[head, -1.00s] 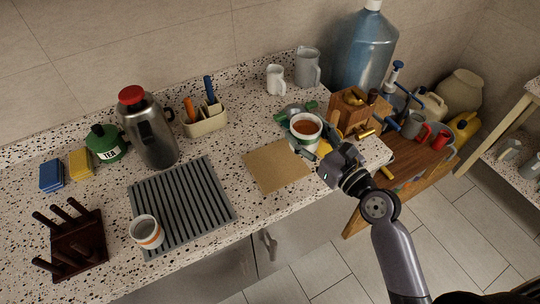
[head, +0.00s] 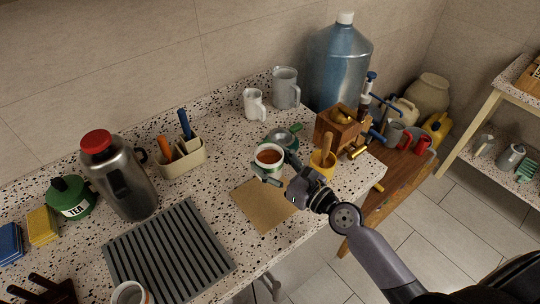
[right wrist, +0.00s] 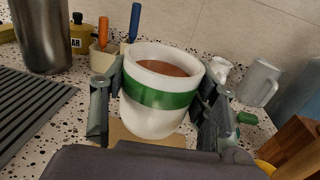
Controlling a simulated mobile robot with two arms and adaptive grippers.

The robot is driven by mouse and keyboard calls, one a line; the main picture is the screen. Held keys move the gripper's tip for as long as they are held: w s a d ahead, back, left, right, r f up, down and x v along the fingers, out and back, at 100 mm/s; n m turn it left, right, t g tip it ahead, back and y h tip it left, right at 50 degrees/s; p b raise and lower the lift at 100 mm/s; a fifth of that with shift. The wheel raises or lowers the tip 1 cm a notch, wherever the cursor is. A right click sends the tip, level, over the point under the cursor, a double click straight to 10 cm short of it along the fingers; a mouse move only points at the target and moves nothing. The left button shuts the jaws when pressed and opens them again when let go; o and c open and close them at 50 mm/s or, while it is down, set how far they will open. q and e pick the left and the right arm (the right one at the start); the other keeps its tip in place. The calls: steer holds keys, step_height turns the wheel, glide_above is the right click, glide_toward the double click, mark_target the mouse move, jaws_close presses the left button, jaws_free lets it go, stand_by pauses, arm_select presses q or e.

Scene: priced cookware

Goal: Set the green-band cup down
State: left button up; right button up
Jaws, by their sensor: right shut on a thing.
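The green-band cup (head: 269,155) is white with a wide green band and holds brown liquid. It is upright in my right gripper (head: 278,169), just behind the cork mat (head: 262,207) in the head view. In the right wrist view the cup (right wrist: 160,97) sits between the two fingers of the right gripper (right wrist: 158,108), one on each side. The mat (right wrist: 125,134) shows partly below it. I cannot tell the gap between the cup's base and the surface. My left gripper is not in view.
A green-handled pan (head: 281,139) lies close behind the cup, with a wooden grinder (head: 338,127) and yellow cup (head: 322,163) to the right. A ribbed grey mat (head: 168,252) and an orange-band cup (head: 130,293) are at left. Speckled counter is free left of the cork mat.

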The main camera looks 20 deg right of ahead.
mark_target(271, 175)
step_height(271, 175, down, 6)
steer(key=b, duration=0.3)
steer(key=shift+w, duration=0.15)
steer(key=shift+f+b, duration=0.45)
steer(key=shift+b, duration=0.25)
step_height(271, 175, down, 4)
steer(key=b, duration=0.3)
steer(key=shift+b, duration=0.35)
steer(key=shift+f, duration=0.15)
steer(key=shift+f+b, duration=0.15)
steer(key=shift+b, duration=0.15)
steer(key=o, duration=1.4)
steer(key=shift+o, duration=0.2)
